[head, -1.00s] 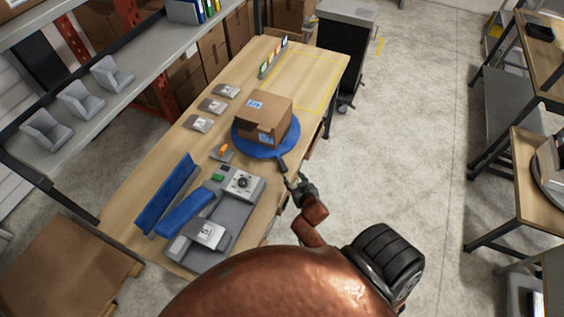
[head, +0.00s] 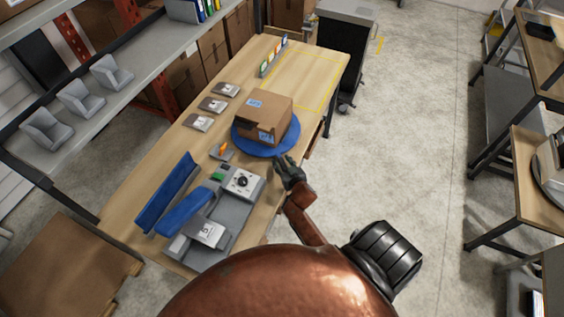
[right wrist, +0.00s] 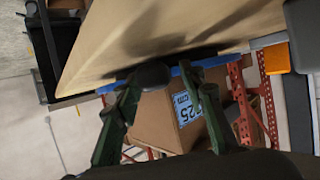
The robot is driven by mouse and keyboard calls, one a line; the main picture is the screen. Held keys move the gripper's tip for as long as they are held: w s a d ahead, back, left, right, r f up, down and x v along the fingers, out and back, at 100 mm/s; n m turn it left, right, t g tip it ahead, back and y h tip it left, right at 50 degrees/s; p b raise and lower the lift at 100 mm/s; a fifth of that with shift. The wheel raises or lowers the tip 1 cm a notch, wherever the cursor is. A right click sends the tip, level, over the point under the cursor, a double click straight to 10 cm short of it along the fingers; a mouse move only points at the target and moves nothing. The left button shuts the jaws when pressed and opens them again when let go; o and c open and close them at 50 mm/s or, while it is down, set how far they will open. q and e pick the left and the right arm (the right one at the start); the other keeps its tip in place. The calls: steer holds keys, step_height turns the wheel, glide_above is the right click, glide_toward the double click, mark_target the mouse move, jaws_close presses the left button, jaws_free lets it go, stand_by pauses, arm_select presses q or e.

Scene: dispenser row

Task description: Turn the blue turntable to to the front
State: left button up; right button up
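The blue turntable (head: 288,143) lies flat on the wooden table near its right edge. A closed cardboard box (head: 262,116) with pale blue labels sits on it; it also shows in the right wrist view (right wrist: 162,122). My right gripper (head: 284,160) is at the turntable's near rim and covers the dark handle seen there earlier. In the right wrist view, my right gripper's fingers (right wrist: 163,76) are spread apart, with a dark rounded knob (right wrist: 152,75) between them at the blue rim (right wrist: 215,61). I cannot tell whether they touch it. My left gripper is not in view.
A grey device with a dial (head: 241,182) and a grey tray (head: 228,215) stand left of my right gripper. Open floor (head: 400,150) is to the right of the table.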

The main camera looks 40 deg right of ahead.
jaws_close()
stand_by(0.5)
